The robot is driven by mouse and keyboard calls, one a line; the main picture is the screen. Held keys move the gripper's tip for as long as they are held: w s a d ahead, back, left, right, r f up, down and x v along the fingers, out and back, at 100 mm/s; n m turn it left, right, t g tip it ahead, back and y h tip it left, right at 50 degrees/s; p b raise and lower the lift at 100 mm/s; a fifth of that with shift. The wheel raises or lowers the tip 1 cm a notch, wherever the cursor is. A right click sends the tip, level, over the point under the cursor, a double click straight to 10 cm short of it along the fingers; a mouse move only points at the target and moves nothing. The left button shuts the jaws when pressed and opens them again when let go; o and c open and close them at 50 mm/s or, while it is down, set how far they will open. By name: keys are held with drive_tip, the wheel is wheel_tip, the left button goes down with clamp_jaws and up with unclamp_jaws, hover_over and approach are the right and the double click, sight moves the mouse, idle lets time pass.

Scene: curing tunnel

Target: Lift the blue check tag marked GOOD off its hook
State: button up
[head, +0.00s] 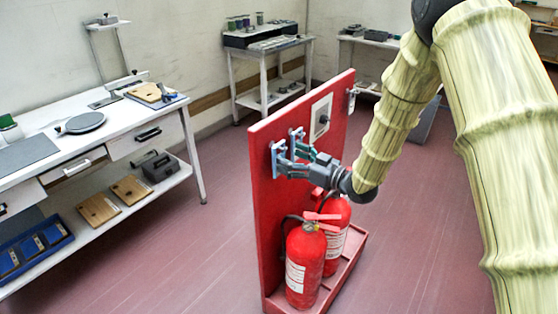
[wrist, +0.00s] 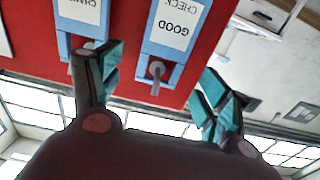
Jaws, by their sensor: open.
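The blue check tag marked GOOD (wrist: 174,25) hangs on the red board; its lettering is upside down in the wrist view. A grey hook or peg (wrist: 157,70) sits at its end. My gripper (wrist: 160,88) is open, with teal-padded fingers on either side of the tag's hook end, and nothing is held between them. A second blue tag (wrist: 84,14) with partly cut-off lettering hangs beside it, behind the left finger. In the head view my gripper (head: 288,160) is close to the board's face, by the nearer blue tag (head: 277,158); its lettering is not readable there.
The red board (head: 268,220) stands on a base with two fire extinguishers (head: 304,265) below my gripper. A framed white panel (head: 320,118) is on the board to the right. A white workbench (head: 125,130) stands at left, with open floor between.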

drive_tip(key=p+x, duration=0.2)
drive_tip(key=x, duration=0.3)
drive_tip(key=shift+r, duration=0.1)
drive_tip(key=c, duration=1)
